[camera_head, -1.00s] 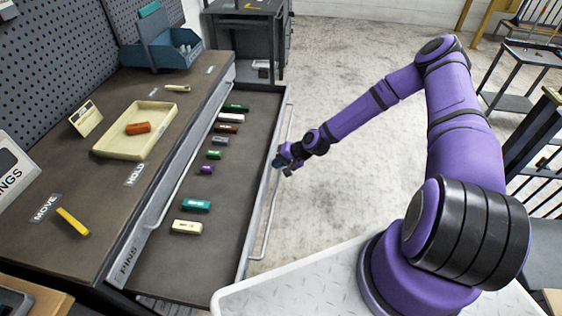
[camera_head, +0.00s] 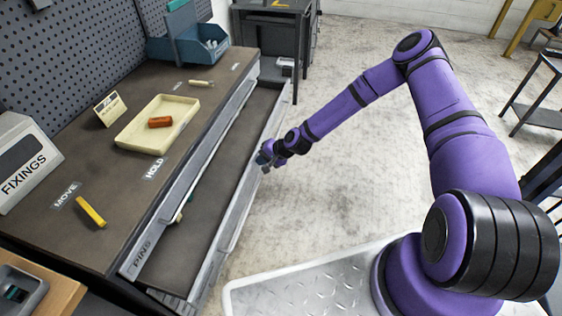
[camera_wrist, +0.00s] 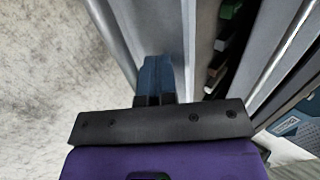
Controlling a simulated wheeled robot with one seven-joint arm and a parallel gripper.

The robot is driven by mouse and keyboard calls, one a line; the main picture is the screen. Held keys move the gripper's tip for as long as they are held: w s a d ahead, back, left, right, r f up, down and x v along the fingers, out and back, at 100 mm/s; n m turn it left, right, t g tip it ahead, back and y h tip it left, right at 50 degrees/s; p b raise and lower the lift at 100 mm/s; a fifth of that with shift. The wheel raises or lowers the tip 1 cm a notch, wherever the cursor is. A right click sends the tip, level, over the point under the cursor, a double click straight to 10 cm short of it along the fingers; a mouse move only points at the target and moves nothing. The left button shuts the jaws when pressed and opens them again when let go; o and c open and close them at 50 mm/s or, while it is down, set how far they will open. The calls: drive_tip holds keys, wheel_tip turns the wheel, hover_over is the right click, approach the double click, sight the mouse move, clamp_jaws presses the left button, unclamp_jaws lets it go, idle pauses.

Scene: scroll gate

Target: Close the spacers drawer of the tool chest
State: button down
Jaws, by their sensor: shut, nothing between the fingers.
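The open drawer (camera_head: 222,178) sticks partly out of the tool chest, below a shut drawer front marked PINS (camera_head: 142,252). The open drawer's own label is not visible. Its front panel and long handle bar face the aisle. My gripper (camera_head: 265,158) is at the drawer's front, toward its far half, shut and empty. In the wrist view the blue fingers (camera_wrist: 155,78) lie by the front panel, beside the handle bar (camera_wrist: 112,42); contact is hard to tell. Several small coloured blocks (camera_wrist: 217,68) lie inside, mostly hidden under the chest top in the head view.
The chest top holds a cream tray (camera_head: 130,137) with an orange block (camera_head: 160,122), a yellow block (camera_head: 90,211), a blue bin (camera_head: 203,45) and a FIXINGS box (camera_head: 25,160). A dark cabinet (camera_head: 280,40) stands beyond.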

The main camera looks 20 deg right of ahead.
hover_over(234, 163)
idle(0.4)
drive_tip(key=shift+r, duration=0.1)
